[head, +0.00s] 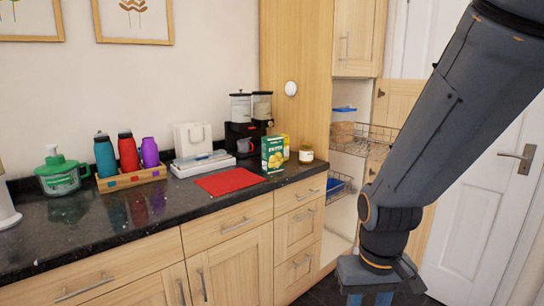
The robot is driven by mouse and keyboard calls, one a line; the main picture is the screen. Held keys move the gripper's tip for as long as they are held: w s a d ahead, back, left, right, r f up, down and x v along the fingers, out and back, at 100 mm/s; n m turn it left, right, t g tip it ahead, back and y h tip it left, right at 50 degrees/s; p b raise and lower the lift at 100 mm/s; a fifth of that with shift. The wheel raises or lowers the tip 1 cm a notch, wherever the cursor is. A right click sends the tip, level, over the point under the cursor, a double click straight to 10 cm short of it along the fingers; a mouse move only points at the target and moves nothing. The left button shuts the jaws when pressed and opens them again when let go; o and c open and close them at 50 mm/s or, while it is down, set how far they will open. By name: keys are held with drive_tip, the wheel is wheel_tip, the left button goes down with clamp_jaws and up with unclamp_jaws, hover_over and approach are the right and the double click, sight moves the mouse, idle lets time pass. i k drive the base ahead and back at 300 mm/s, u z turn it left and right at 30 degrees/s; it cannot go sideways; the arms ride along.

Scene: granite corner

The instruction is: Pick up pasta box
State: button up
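A green box with yellow food pictures and a light label (272,154) stands upright on the dark counter, near its right end; it appears to be the pasta box, though its print is too small to read surely. My gripper (369,298) hangs at the bottom right, pointing down, in front of the cabinets and well apart from the box. Its two blue fingers show a gap between them, with nothing seen in it. The fingertips are cut off by the frame's lower edge.
A yellow box (286,144) stands close behind the green one, with a jar (306,155) to the right. A red mat (230,181) lies to the left. An open cabinet with wire baskets (362,140) is at right.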

sight(272, 146)
drive_tip(key=u, duration=0.4)
drive_tip(key=i, duration=1.4)
drive_tip(key=z, duration=0.75)
